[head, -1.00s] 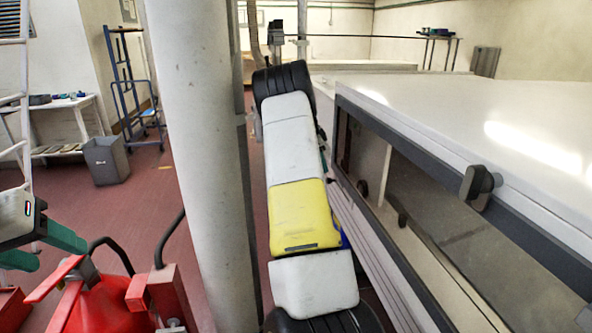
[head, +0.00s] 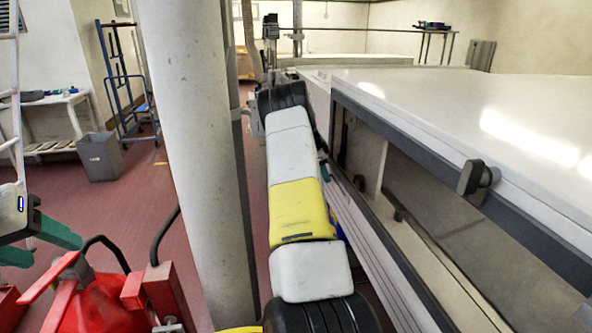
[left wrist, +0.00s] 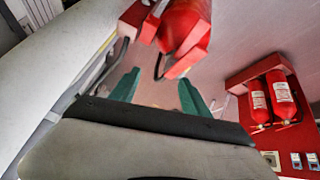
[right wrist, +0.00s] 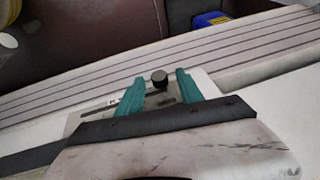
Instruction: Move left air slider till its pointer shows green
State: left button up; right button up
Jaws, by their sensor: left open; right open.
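A small black knob (right wrist: 159,79) stands on a pale slotted plate (right wrist: 112,101) on the side of the tunnel in the right wrist view. My right gripper (right wrist: 159,77) is open, its teal fingers on either side of the knob; contact cannot be told. In the head view, only a bit of teal (head: 325,172) of this gripper shows beside the tunnel wall; my arm hides the rest. No pointer or green mark can be made out. My left gripper (head: 52,250) is open and empty at the far left, above the red floor; it also shows in the left wrist view (left wrist: 158,80).
The white tunnel (head: 430,100) with a dark-framed window fills the right side. A thick pale column (head: 190,150) stands between my arms. Red equipment (head: 100,300) is below my left gripper. A grey bin (head: 101,157) and a blue trolley (head: 125,85) stand farther back.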

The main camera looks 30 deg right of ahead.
grip_shut()
dwell(1.3)
